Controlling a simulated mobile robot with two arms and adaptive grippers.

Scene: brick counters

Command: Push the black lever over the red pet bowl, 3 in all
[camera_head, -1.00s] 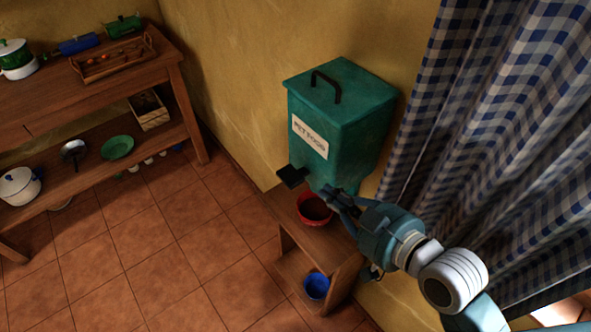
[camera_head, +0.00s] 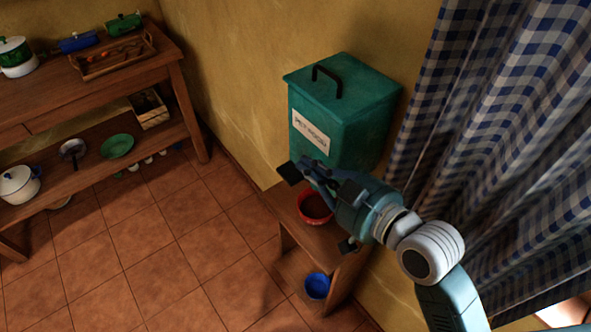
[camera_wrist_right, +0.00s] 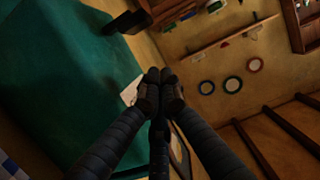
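The green pet food dispenser (camera_head: 350,125) stands against the wall on a small wooden stand. Its black lever (camera_head: 289,173) sticks out low on the front, up and left of the red bowl (camera_head: 313,207) on the stand. My right gripper (camera_head: 312,168) is just right of the lever, over the bowl; I cannot tell whether they touch. In the right wrist view the fingertips (camera_wrist_right: 160,88) are together with nothing seen between them, and the dispenser's green side (camera_wrist_right: 60,85) fills the left. A black part shows at the top there. My left gripper is not in view.
A blue bowl (camera_head: 317,286) sits on the stand's lower level (camera_head: 290,262). A checkered curtain (camera_head: 500,150) hangs close to the right of the dispenser. A wooden table (camera_head: 110,95) with kitchenware is at the left. The tiled floor (camera_head: 150,250) between is clear.

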